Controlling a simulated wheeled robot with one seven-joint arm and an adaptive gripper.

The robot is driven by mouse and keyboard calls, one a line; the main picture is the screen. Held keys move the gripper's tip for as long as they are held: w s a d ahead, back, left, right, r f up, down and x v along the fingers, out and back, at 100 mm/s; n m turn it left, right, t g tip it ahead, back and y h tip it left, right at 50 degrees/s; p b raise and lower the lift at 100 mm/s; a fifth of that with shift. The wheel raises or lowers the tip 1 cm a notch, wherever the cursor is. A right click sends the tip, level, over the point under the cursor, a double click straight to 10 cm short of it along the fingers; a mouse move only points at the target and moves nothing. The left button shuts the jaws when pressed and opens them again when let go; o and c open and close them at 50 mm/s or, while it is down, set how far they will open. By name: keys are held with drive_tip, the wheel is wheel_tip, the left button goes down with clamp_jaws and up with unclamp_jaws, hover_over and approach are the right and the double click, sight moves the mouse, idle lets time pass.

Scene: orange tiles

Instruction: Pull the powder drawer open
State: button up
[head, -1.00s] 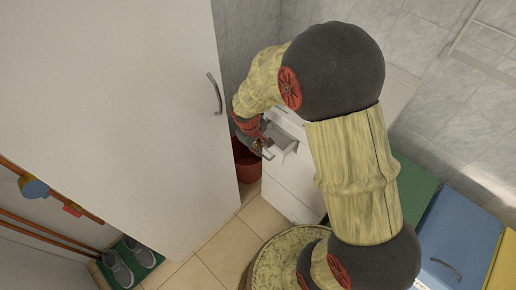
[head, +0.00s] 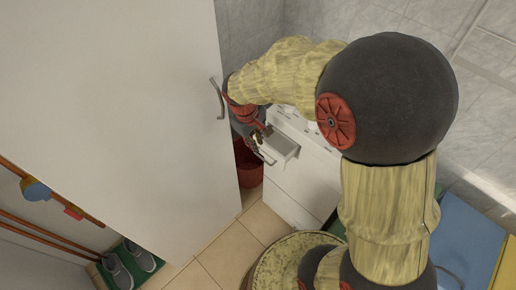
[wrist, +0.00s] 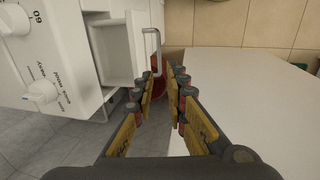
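The powder drawer (head: 283,148) is a white box pulled out from the front of the white washing machine (head: 304,186). In the wrist view the drawer (wrist: 118,50) stands out at upper left, with its hollow inside showing. Its grey bar handle (wrist: 158,48) is on the drawer's front, just beyond my left finger; it also shows in the head view (head: 266,157). My gripper (wrist: 165,80) has its fingers apart with nothing between them. In the head view my gripper (head: 262,133) is beside the drawer front, close to the handle; its fingertips are small there.
A tall white cabinet door (head: 120,110) with a handle stands close on the left. The machine's knobs (wrist: 40,93) are beside the drawer. Tiled floor (head: 225,262) lies clear in front.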

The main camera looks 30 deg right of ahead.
drive_tip(key=shift+a+r, duration=0.2)
drive_tip(key=shift+r, duration=0.9)
